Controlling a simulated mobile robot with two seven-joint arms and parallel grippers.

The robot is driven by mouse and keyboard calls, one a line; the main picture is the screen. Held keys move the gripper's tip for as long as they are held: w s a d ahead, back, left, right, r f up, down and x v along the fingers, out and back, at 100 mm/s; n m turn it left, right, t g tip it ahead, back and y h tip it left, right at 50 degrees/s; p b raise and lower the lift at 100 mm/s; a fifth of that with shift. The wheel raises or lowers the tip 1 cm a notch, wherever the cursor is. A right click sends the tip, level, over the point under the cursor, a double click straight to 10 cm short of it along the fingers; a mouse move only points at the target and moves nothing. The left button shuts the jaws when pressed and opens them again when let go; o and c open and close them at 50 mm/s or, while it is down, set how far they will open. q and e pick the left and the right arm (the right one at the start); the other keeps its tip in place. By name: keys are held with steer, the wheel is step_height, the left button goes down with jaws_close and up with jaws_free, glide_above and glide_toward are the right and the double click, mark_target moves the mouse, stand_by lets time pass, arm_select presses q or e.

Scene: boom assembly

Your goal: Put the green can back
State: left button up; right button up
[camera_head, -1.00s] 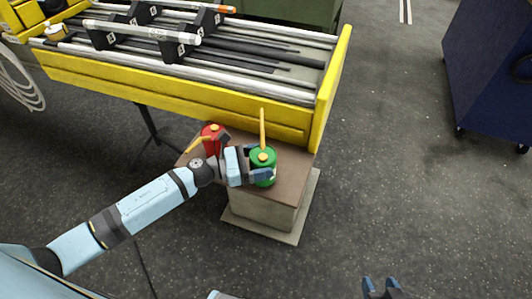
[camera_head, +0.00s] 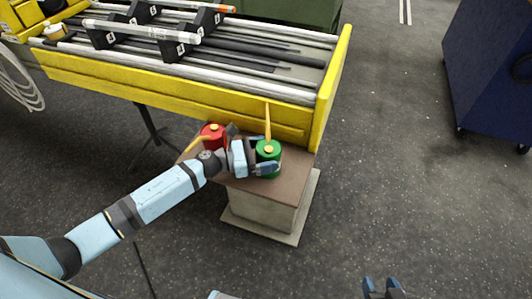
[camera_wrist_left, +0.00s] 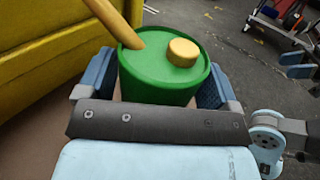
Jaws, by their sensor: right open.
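The green can (camera_head: 268,158) with a yellow cap and yellow spout is upright at the wooden top of the small stand (camera_head: 290,190). I cannot tell whether it touches the top or hangs just above it. My left gripper (camera_head: 262,156) has one finger on each side of the can and is shut on it. In the left wrist view the can (camera_wrist_left: 160,80) sits between the two blue fingers, its spout leaning up to the left. My right gripper (camera_head: 381,288) is open and empty at the bottom edge, far from the can.
A red can (camera_head: 213,136) with a yellow spout stands just left of my left gripper. A yellow-walled bin (camera_head: 200,103) holding long rods is right behind the stand. A dark blue cabinet (camera_head: 490,75) stands at the right. The floor between is clear.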

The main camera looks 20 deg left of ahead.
arm_select(q)
steer(key=shift+r, duration=0.1)
steer(key=shift+s+a, duration=0.1)
steer(key=shift+a, duration=0.1)
steer(key=v, duration=0.7)
steer(key=shift+s, duration=0.15)
